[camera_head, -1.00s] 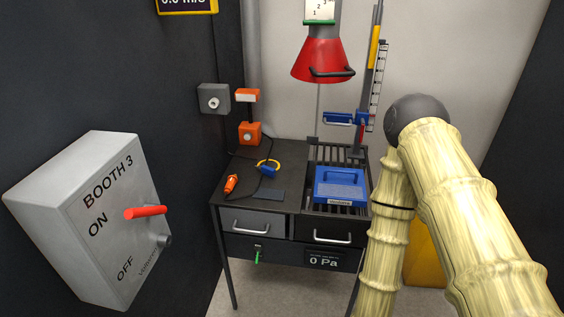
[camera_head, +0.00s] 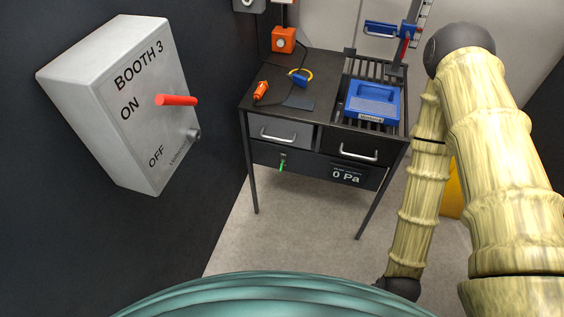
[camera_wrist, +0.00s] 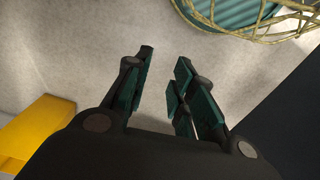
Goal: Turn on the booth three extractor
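A grey switch box marked BOOTH 3 (camera_head: 125,100) is on the dark wall at the left in the head view. It has ON above OFF on its front. A red lever (camera_head: 178,100) sticks out to the right from the front, level with the ON mark. A small dark round part (camera_head: 193,134) sits below the lever. My gripper (camera_wrist: 166,60) shows in the wrist view, open and empty, with bare floor between its fingers. It is not visible in the head view, where my arm runs down the right side, away from the switch box.
A dark bench (camera_head: 318,80) stands ahead, with a blue tray (camera_head: 372,103), an orange tool (camera_head: 261,91) and two drawers. Its display (camera_head: 346,175) reads 0 Pa. A yellow object (camera_wrist: 38,125) is at the left of the wrist view. Floor (camera_head: 300,225) before the bench is clear.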

